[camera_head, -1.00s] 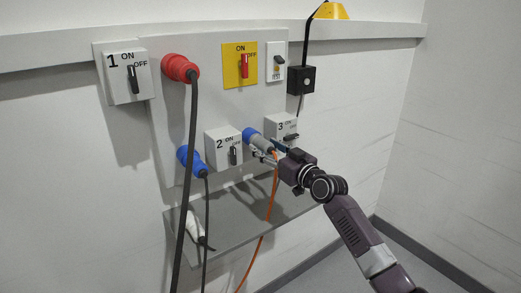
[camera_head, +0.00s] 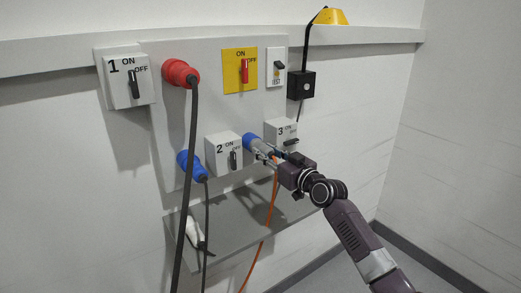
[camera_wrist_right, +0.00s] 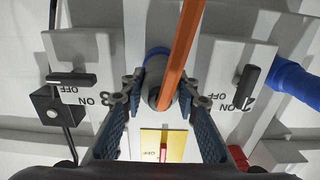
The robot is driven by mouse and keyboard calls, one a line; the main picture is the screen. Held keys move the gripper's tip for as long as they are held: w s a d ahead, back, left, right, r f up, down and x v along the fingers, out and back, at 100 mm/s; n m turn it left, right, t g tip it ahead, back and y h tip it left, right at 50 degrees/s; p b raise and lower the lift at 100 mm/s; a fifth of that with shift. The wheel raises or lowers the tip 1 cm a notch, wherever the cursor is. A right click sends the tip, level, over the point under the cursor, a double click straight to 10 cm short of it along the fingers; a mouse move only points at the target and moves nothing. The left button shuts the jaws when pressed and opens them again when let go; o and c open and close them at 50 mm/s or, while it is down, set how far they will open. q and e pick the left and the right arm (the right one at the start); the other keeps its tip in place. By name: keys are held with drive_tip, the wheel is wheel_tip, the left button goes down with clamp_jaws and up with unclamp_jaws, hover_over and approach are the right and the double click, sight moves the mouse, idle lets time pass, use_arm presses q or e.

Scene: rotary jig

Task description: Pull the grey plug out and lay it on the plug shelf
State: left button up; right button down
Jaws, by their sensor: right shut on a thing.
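The grey plug (camera_head: 263,147) sits in a blue socket (camera_head: 249,139) between switch boxes 2 and 3, with an orange cable (camera_head: 268,215) hanging from it. My right gripper (camera_head: 267,155) is shut on the grey plug. In the right wrist view, its fingers stand on both sides of the plug (camera_wrist_right: 158,99), and the orange cable crosses in front of it. The fingers hide part of the plug in the head view. The plug shelf (camera_head: 240,218) is a grey ledge below the panel. My left gripper is not in view.
A white plug (camera_head: 193,232) lies at the shelf's left end; its middle and right are clear apart from the orange cable crossing. A red plug (camera_head: 180,73) and a blue plug (camera_head: 192,166) hang dark cables at left. Box 3's handle (camera_head: 291,142) is close above my right gripper.

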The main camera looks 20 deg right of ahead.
sight(273, 157)
drive_tip(key=shift+s+f, duration=0.15)
drive_tip(key=shift+s+d+p, duration=0.15)
drive_tip(key=shift+s+p, duration=0.05)
drive_tip(key=shift+p, duration=0.1)
drive_tip(key=shift+r+p+v, duration=0.2)
drive_tip(key=shift+p+v, duration=0.15)
drive_tip(key=shift+v, duration=0.6)
drive_tip(key=shift+s+d+f, duration=0.1)
drive_tip(key=shift+s, duration=0.1)
drive_tip(key=shift+p+v, duration=0.8)
drive_tip(key=shift+v, duration=1.15)
